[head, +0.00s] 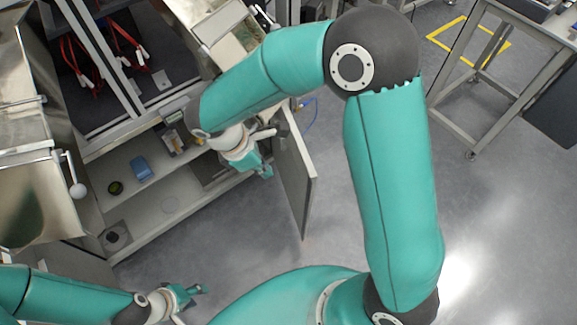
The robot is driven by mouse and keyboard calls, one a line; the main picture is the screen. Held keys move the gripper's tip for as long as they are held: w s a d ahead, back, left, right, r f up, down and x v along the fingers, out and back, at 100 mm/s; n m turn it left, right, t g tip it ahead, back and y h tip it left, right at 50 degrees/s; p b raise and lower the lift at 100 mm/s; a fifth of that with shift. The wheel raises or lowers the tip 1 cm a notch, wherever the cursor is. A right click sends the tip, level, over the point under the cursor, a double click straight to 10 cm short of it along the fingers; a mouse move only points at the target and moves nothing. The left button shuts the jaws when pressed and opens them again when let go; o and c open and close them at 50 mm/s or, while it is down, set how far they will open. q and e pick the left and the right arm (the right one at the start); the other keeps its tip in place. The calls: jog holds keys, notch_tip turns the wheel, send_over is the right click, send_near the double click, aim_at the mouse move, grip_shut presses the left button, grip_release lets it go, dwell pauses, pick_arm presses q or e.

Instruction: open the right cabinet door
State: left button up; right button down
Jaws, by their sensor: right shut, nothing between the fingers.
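The right cabinet door (295,178) is a grey panel standing swung well out from the cabinet (180,212), roughly square to its front. My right gripper (265,170) is in front of the cabinet opening, just left of the door, on its inner side. It is shut and holds nothing. Whether it touches the door cannot be told. The door's handle is not visible. My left gripper (194,293) is low at the left, away from the cabinet. Its fingers are too small to tell whether they are open.
The cabinet shelves hold a blue box (141,168), a dark round item (115,187) and small parts. Red cables (75,55) hang in the bay above. A metal-framed table (500,80) stands at upper right. The floor (500,200) right of the door is clear.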

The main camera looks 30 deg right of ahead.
pick_arm(q)
jog(key=shift+f+b, duration=0.3)
jog(key=shift+b, duration=0.1)
pick_arm(e)
jog(key=s+d+f, duration=0.2)
jog(key=d+f, duration=0.5)
jog(key=f, duration=0.2)
jog(key=shift+s+d, duration=0.15)
jog(key=shift+d, duration=0.1)
jog(key=shift+d, duration=0.15)
